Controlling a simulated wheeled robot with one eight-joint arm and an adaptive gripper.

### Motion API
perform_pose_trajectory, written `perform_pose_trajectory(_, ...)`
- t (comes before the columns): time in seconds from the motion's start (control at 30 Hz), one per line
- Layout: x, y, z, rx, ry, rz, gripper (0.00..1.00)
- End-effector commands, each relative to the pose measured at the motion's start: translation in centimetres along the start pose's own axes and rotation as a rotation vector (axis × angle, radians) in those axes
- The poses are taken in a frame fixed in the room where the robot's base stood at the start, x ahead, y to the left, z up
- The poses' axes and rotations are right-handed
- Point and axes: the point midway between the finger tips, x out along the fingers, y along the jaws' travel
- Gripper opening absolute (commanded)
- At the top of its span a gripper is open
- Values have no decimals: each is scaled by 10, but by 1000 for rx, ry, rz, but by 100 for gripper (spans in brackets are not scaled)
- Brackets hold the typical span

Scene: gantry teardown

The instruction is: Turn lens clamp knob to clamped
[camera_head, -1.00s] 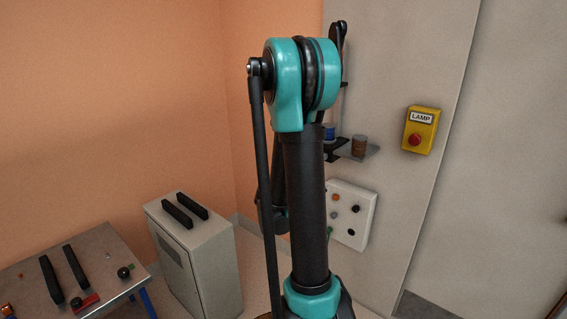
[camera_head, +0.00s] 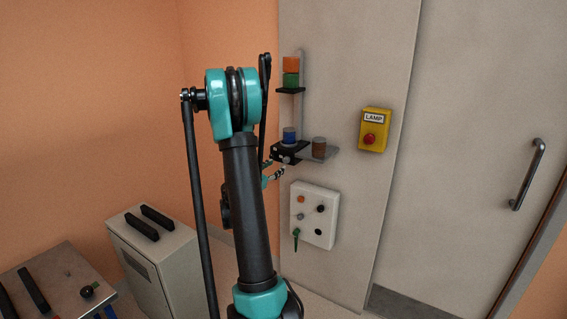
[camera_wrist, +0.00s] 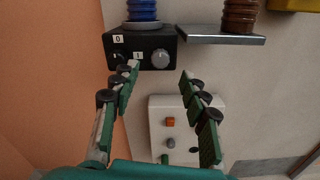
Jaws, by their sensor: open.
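The lens clamp knob is likely the round grey knob (camera_wrist: 161,58) on the front of a black block (camera_wrist: 118,45) in the wrist view. The block bears white labels "0" and "1", and a blue ribbed cylinder (camera_wrist: 142,10) stands on it. My gripper (camera_wrist: 159,73) is open and empty. Its green-padded fingers point at the block, with the knob between their tips in the picture. Whether they touch the block or knob I cannot tell. In the head view my gripper (camera_head: 277,168) is just below the block (camera_head: 292,147).
A grey shelf (camera_wrist: 222,37) with a brown cylinder (camera_wrist: 240,14) is right of the block. A white panel (camera_head: 314,228) with several knobs is below. A yellow LAMP box (camera_head: 374,131) is at right. A cabinet (camera_head: 160,260) and table (camera_head: 50,280) stand at left.

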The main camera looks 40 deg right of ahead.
Motion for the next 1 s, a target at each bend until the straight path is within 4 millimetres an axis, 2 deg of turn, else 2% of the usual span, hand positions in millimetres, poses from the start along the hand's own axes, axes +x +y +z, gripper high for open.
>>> perform_pose_trajectory(0.03, 12, -2, 0, 0, -1, -4, 45)
perform_pose_trajectory(0.2, 42, -1, 0, 1, 0, -3, 45)
perform_pose_trajectory(0.4, 64, -1, 0, 1, 0, -2, 45)
perform_pose_trajectory(0.8, 71, 0, 0, 1, 0, 0, 45)
perform_pose_trajectory(1.0, 71, 0, 0, 1, 0, 0, 21)
